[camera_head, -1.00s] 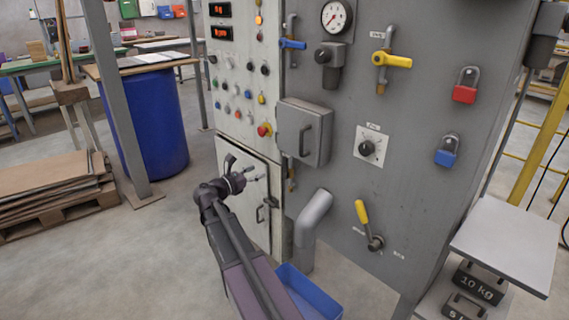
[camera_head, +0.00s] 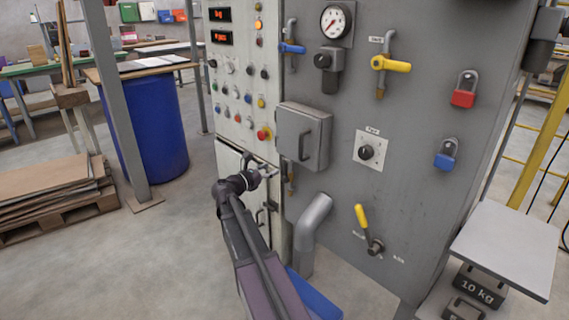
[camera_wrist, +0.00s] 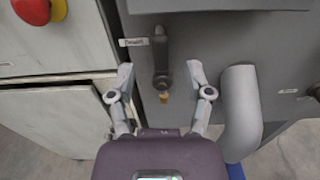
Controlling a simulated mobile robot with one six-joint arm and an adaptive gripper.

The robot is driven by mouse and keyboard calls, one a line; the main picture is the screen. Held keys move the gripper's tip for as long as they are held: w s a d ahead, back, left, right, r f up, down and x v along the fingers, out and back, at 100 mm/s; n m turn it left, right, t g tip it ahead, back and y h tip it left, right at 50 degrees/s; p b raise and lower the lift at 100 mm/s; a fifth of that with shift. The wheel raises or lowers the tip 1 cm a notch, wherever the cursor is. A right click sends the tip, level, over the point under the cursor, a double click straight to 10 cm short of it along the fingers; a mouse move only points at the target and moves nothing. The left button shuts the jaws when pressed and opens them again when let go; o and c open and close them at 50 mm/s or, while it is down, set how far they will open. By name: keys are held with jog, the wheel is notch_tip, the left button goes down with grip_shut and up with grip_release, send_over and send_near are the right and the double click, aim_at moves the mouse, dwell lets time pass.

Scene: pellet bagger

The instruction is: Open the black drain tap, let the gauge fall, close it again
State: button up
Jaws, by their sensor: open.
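The black drain tap (camera_wrist: 161,55) is in the wrist view, on the grey panel below the box. Its lever stands upright in that picture, with a brass outlet (camera_wrist: 164,97) below and a small label (camera_wrist: 133,42) to its left. My gripper (camera_wrist: 160,72) is open, with one finger to each side of the tap in the picture. I cannot tell how near they are in depth. In the head view my gripper (camera_head: 270,171) is beside the brass pipe (camera_head: 291,180), and the black lever is not clearly visible. The round gauge (camera_head: 335,20) is at the top; its reading is too small to tell.
The grey box (camera_head: 304,135) juts out above the tap. A thick grey pipe (camera_wrist: 241,110) stands close to the right of my gripper. A red emergency button (camera_wrist: 31,10) is at upper left. A blue bin (camera_head: 315,297) lies on the floor below.

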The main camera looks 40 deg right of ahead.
aim_at(283, 163)
jog(key=shift+w+d, duration=0.15)
jog(key=shift+d, duration=1.75)
jog(key=shift+w+d, duration=0.15)
jog(key=shift+d, duration=1.75)
